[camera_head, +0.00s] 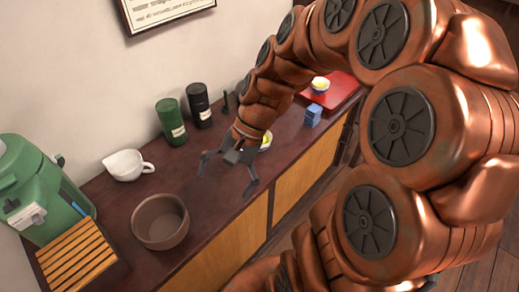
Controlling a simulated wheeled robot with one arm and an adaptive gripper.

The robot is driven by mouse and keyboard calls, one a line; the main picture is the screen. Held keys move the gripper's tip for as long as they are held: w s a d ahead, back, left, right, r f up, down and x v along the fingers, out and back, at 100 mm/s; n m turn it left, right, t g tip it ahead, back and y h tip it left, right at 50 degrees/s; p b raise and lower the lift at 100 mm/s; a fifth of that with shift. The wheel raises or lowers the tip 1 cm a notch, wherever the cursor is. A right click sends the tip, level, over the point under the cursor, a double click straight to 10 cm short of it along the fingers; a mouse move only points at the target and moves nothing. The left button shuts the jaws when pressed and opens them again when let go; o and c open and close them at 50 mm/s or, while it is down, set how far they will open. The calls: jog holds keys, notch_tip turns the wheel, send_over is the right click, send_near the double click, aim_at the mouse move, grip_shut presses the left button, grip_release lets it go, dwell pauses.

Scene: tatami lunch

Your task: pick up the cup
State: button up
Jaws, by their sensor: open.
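A small pale cup with yellow inside (267,140) stands on the dark counter, mostly hidden behind my wrist. A similar pale cup with yellow inside (320,84) stands on the red tray (338,92) farther back. I cannot tell which of them the task means. My gripper (228,178) hangs over the counter with its two dark fingers spread apart and nothing between them. It is in front of the nearer cup in the picture, and right of the brown bowl.
The brown bowl (160,238), white spouted jug (125,166), green canister (171,122) and black canister (199,106) stand left of my gripper. A green dispenser (40,190) and slatted wooden box (78,255) fill the left end. A blue box (313,115) stands near the tray.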

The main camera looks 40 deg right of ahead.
jog(key=w+d+f+m+t+y+b, duration=0.2)
jog(key=w+d+f+m+t+b, duration=0.15)
jog(key=w+d+m, duration=0.3)
jog(key=m+t+b, duration=0.5)
jog(key=m+t, duration=0.3)
jog(key=m, duration=0.4)
send_near(266, 138)
jog(key=shift+h, duration=0.3)
jog(key=a, duration=0.1)
jog(key=a+r, duration=0.1)
jog(key=s+a+r, duration=0.1)
jog(key=shift+a, duration=0.4)
jog(key=shift+m, duration=0.25)
jog(key=shift+b+x, duration=0.35)
jog(key=shift+x, duration=3.45)
jog(key=shift+w+d, duration=0.15)
jog(key=shift+d, duration=0.05)
jog(key=shift+c, duration=0.4)
jog(key=shift+r, duration=0.1)
jog(key=c, duration=1.1)
jog(key=shift+r, duration=0.15)
